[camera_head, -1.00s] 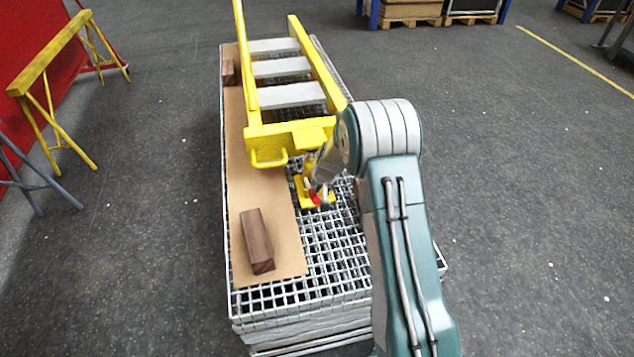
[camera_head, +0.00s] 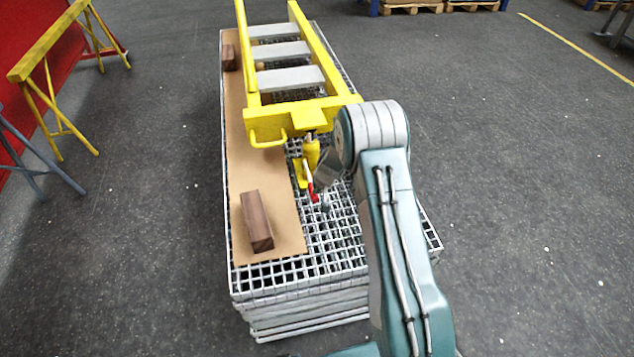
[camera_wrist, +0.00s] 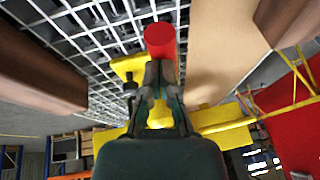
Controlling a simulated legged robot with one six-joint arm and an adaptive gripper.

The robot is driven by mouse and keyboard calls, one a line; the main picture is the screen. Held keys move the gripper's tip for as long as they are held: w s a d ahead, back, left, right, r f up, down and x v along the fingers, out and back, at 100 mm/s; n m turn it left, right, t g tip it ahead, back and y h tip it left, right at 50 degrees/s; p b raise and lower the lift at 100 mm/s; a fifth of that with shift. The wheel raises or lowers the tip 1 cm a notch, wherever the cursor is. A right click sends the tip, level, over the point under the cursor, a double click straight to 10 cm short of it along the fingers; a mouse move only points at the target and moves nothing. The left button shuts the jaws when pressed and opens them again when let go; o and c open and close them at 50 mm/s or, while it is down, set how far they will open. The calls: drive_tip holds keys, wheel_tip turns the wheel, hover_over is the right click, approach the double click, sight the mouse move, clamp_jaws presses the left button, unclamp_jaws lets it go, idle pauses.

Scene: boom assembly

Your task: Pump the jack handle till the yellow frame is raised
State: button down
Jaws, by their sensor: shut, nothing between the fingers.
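The yellow frame (camera_head: 268,127) with grey cross slats lies over the grating stack, its near end above the jack. The yellow jack (camera_head: 310,152) stands upright under that end. Its handle (camera_head: 311,190) has a red grip and points toward me. My gripper (camera_head: 325,204) is shut and empty, close beside the red grip; my arm hides part of it. In the wrist view the red grip end (camera_wrist: 160,40) shows just beyond the tips of my gripper (camera_wrist: 160,68). I cannot tell whether they touch.
A brown wooden block (camera_head: 256,221) lies on the cardboard sheet (camera_head: 280,243) on the grating (camera_head: 332,243); another block (camera_head: 229,57) lies at the far end. Yellow trestles (camera_head: 50,85) stand at left.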

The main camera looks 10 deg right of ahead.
drive_tip(key=shift+s+f, duration=0.15)
drive_tip(key=shift+f, duration=0.85)
drive_tip(key=shift+s+f, duration=0.1)
drive_tip(key=shift+f, duration=0.9)
drive_tip(key=shift+s+f, duration=0.1)
drive_tip(key=shift+f, duration=0.05)
drive_tip(key=shift+s, duration=0.1)
drive_tip(key=shift+d+r, duration=0.1)
drive_tip(key=shift+r, duration=0.2)
wheel_tip(320, 180, up, 3)
approach(318, 198)
drive_tip(key=s, duration=0.1)
drive_tip(key=s+f, duration=0.1)
drive_tip(key=s+d, duration=0.1)
drive_tip(key=s, duration=0.1)
drive_tip(key=shift+f, duration=0.3)
drive_tip(key=shift+a, duration=0.1)
